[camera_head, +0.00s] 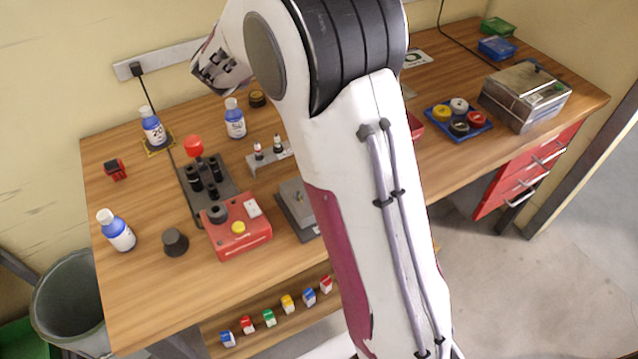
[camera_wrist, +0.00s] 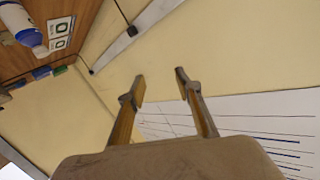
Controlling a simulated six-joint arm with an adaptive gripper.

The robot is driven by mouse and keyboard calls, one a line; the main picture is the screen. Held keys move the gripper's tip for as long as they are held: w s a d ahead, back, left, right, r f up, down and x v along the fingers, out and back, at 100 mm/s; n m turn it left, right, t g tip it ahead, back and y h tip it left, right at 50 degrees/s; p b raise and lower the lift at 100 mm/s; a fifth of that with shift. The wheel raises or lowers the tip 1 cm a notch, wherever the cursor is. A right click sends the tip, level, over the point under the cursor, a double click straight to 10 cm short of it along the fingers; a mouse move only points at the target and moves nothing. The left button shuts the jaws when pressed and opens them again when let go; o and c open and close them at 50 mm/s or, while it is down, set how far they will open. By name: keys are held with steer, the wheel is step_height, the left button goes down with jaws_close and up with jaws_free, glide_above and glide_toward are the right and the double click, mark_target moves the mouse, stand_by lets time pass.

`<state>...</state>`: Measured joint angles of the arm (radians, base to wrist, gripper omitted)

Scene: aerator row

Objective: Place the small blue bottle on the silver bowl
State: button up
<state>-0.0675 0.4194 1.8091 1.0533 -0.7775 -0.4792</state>
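Three white-capped blue bottles stand on the table in the head view: one at the front left (camera_head: 118,232), one at the back left on a yellow-edged square (camera_head: 153,128), and one further right near the wall (camera_head: 235,119). I cannot tell which one is the small one. A blue and white bottle (camera_wrist: 22,24) also shows at the top left of the wrist view. My gripper (camera_wrist: 162,84) is open, with nothing between its fingers and the wall beyond them. In the head view its fingers are not clearly visible. I see no silver bowl; my arm covers part of the table.
A red device (camera_head: 237,230), a black-post rack (camera_head: 205,185) and a dark knob (camera_head: 174,242) crowd the left half. A blue tray (camera_head: 440,113) of coloured discs and a silver box (camera_head: 525,95) stand right. The front left corner has free room.

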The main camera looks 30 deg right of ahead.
steer(key=s+a+r+n+y, duration=0.3)
steer(key=s+a+n+y, duration=0.15)
steer(key=s+a, duration=0.3)
steer(key=s+a+r+n+y, duration=0.25)
steer(key=s+a+y, duration=0.3)
steer(key=s, duration=0.35)
steer(key=s+f+n+g, duration=0.1)
steer(key=s+f, duration=0.3)
steer(key=s, duration=0.6)
steer(key=s+d+f+n+g, duration=0.1)
steer(key=s+f+g, duration=0.3)
steer(key=s, duration=0.7)
steer(key=s+f+n+g+h, duration=0.1)
steer(key=s+f, duration=0.3)
steer(key=s, duration=0.6)
steer(key=shift+s+d+f+g, duration=0.15)
steer(key=shift+d+f+g, duration=0.1)
steer(key=shift+g, duration=0.65)
